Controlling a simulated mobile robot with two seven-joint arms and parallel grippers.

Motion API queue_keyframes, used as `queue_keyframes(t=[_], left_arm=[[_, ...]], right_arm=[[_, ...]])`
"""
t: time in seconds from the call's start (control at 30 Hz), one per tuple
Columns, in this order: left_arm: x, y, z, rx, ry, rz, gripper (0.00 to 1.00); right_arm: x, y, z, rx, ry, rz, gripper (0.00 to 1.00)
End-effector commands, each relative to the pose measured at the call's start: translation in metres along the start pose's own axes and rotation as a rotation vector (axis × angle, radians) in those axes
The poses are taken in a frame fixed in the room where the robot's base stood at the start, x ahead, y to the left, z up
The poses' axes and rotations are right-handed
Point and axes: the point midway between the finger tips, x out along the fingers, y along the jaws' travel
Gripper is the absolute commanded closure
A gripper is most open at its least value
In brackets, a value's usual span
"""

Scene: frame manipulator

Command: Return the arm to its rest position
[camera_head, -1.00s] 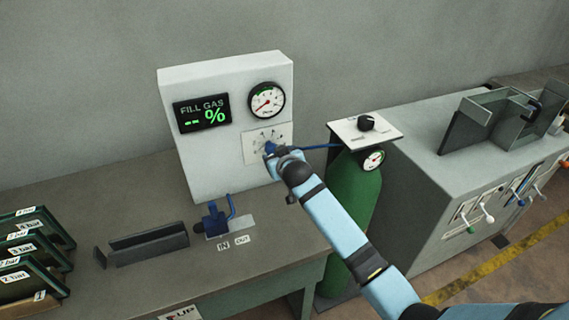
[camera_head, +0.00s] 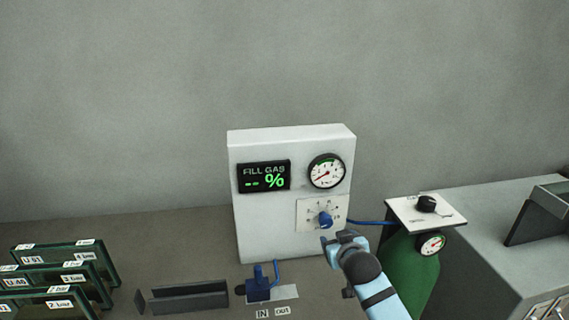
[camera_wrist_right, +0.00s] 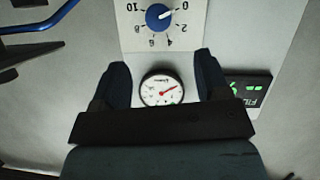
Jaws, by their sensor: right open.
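My right arm, light blue with dark joints, comes up from the lower right in the head view. My right gripper (camera_head: 343,243) is just below and right of the blue dial knob (camera_head: 325,219) on the white fill-gas panel (camera_head: 290,232), apart from it. In the right wrist view the gripper (camera_wrist_right: 162,85) is open with nothing between its two dark fingers. The blue knob (camera_wrist_right: 159,17) shows beyond the fingertips, on a numbered scale plate. My left gripper is not in view.
A display (camera_head: 264,177) reads "-- %" beside a round gauge (camera_head: 326,171). A green cylinder (camera_head: 411,270) with a black knob (camera_head: 427,204) stands right. A blue valve (camera_head: 261,286), a dark channel (camera_head: 189,298) and labelled frames (camera_head: 62,281) are on the bench.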

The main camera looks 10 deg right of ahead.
Motion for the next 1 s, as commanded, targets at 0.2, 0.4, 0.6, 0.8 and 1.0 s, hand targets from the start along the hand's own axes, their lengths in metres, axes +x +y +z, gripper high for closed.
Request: queue_keyframes(t=[0.2, 0.4, 0.6, 0.8, 1.0], left_arm=[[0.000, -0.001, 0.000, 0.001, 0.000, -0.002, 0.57], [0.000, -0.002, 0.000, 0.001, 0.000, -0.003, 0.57], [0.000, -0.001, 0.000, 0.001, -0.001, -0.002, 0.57], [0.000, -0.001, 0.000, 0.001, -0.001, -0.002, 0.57], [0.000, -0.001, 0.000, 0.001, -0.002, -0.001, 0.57]], right_arm=[[-0.040, -0.025, 0.105, -0.011, -0.062, -0.088, 0.31], [-0.115, -0.050, 0.213, -0.006, -0.115, -0.186, 0.31], [-0.193, -0.065, 0.283, 0.016, -0.153, -0.251, 0.31], [-0.233, -0.071, 0.309, 0.031, -0.168, -0.275, 0.31], [-0.237, -0.072, 0.311, 0.034, -0.167, -0.278, 0.31]])
